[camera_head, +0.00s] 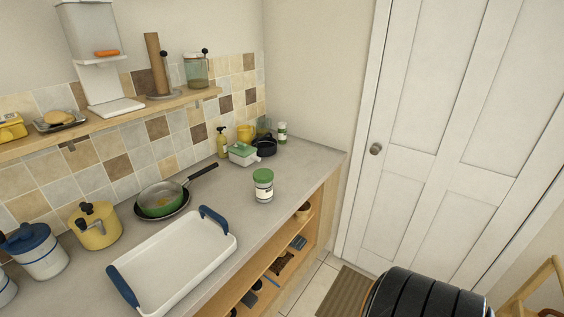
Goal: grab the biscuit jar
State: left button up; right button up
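No label shows which vessel is the biscuit jar. A clear jar with a green lid and pale label (263,186) stands upright on the counter, right of the frying pan. A glass jar (198,72) with a dark knob and a little brownish content stands on the wall shelf. A yellow lidded canister (97,229) and a white canister with a blue lid (40,257) stand at the left of the counter. Neither of my grippers is in view.
A white tray with blue handles (178,262) lies at the counter's front, with a frying pan (160,203) behind it. A green-lidded box (242,154), bottles and a black dish (266,147) crowd the back corner. The counter right of the green-lidded jar is clear.

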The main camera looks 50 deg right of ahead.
aim_at(263, 192)
jog(key=z, duration=1.35)
jog(key=i+l+u, duration=0.2)
jog(key=u, duration=0.25)
jog(key=i+l+u, duration=0.1)
jog(key=l+u, duration=0.35)
jog(key=i+l+u, duration=0.1)
jog(key=l+u, duration=0.2)
jog(key=u, duration=0.15)
